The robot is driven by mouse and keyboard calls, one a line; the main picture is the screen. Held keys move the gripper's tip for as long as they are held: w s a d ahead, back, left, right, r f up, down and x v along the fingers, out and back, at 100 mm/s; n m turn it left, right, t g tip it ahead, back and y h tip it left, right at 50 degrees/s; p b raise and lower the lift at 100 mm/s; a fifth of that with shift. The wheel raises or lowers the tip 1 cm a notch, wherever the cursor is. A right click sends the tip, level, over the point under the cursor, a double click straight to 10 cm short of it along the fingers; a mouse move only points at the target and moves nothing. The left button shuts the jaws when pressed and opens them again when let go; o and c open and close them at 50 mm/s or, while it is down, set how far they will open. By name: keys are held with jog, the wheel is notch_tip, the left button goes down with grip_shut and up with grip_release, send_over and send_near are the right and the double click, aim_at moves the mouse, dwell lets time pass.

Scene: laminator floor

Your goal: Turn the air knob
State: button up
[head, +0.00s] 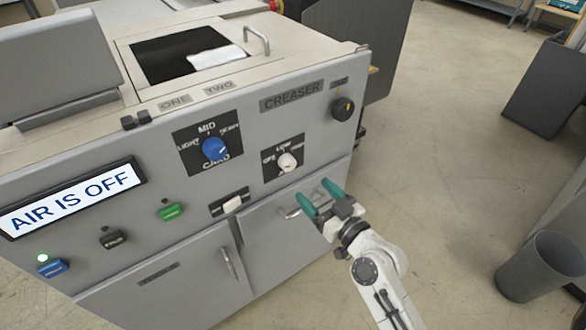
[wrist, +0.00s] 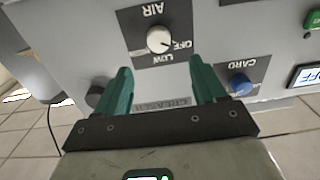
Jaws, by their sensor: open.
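The air knob (head: 287,162) is a small white dial on a black plate on the grey machine's front panel. In the wrist view the air knob (wrist: 158,40) shows upside down, with the words AIR, LOW and OFF around it. Its dark mark seems to point toward OFF, and the display (head: 70,198) reads AIR IS OFF. My gripper (head: 313,190) has green fingers spread apart with nothing between them. It is in front of the panel, below and right of the knob in the head view. In the wrist view the knob lies just beyond the gap between the fingertips (wrist: 161,70), apart from them.
A blue CARD knob (head: 214,149) is left of the air knob, and a black knob (head: 342,108) is at upper right. A white slider (head: 232,204) and a green button (head: 171,211) are lower left. A grey bin (head: 540,268) stands on the open floor to the right.

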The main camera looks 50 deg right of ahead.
aim_at(291, 165)
jog(key=p+x, duration=0.1)
jog(key=x, duration=0.2)
jog(key=p+x, duration=0.1)
jog(key=x, duration=0.2)
jog(key=p+x, duration=0.1)
jog(key=x, duration=0.2)
jog(key=shift+w+d+r+p, duration=0.2)
jog(key=shift+d+r+p, duration=0.05)
jog(key=shift+r+p, duration=0.1)
jog(key=shift+w+d+f, duration=0.15)
jog(key=shift+w+f, duration=0.05)
jog(key=shift+w, duration=0.45)
jog(key=shift+c, duration=0.3)
jog(key=c, duration=1)
jog(key=shift+o, duration=0.2)
